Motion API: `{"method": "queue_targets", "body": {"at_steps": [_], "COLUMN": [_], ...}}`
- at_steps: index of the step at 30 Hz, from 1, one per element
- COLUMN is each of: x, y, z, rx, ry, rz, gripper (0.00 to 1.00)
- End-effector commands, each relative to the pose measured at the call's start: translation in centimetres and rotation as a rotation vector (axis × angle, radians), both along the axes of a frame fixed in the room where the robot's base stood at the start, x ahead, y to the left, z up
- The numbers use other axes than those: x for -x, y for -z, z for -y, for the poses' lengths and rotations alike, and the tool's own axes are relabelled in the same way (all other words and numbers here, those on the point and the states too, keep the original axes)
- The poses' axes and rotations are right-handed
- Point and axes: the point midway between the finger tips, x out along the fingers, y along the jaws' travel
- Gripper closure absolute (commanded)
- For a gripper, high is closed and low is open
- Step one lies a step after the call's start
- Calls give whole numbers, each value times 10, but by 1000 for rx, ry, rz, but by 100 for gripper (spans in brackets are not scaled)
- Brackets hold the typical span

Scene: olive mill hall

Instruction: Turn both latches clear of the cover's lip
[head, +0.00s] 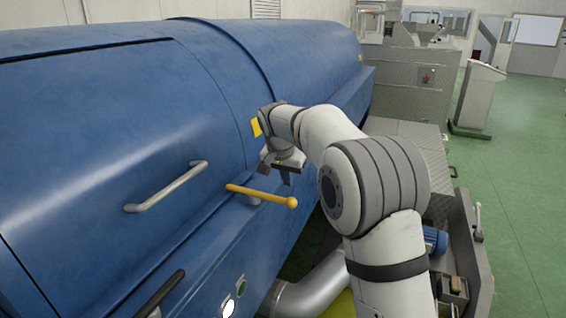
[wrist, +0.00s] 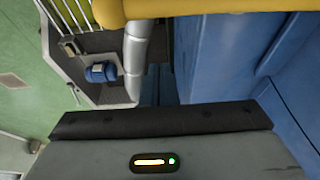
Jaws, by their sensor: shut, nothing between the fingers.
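The blue cover (head: 105,130) with a metal handle (head: 167,187) fills the left of the head view. One latch, a yellow lever with a ball end (head: 262,194), sticks out to the right near the cover's lower right corner; I cannot tell whether it overlaps the lip. A yellow bar (wrist: 200,9), likely this lever, crosses the top of the wrist view. A dark bar (head: 166,295) at the bottom left may be the other latch; I cannot tell. My gripper (head: 281,173) is shut and empty, just above and beyond the yellow lever, apparently apart from it.
Two push buttons (head: 235,297) sit below the lever. A steel pipe (head: 315,290) and a blue motor (head: 435,240) lie below my arm. Green floor (head: 525,180) is open at the right.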

Motion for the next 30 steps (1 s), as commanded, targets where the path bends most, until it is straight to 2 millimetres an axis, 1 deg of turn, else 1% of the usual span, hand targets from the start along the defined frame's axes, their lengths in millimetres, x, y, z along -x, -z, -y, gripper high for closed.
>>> {"method": "queue_targets", "body": {"at_steps": [1, 3, 6, 12, 21, 22, 30], "x": [2, 13, 24, 35, 36, 36, 36], "y": [5, 4, 7, 11, 11, 12, 12], "z": [-1, -5, -9, -13, -13, -19, -6], "rx": [1, 0, 0, 1, 0, 0, 0], "ry": [-2, -2, -3, -2, -1, -1, 45], "rz": [-2, -1, 0, 0, 0, 0, 0], "gripper": [100, 100, 100, 100, 100, 100, 100]}}
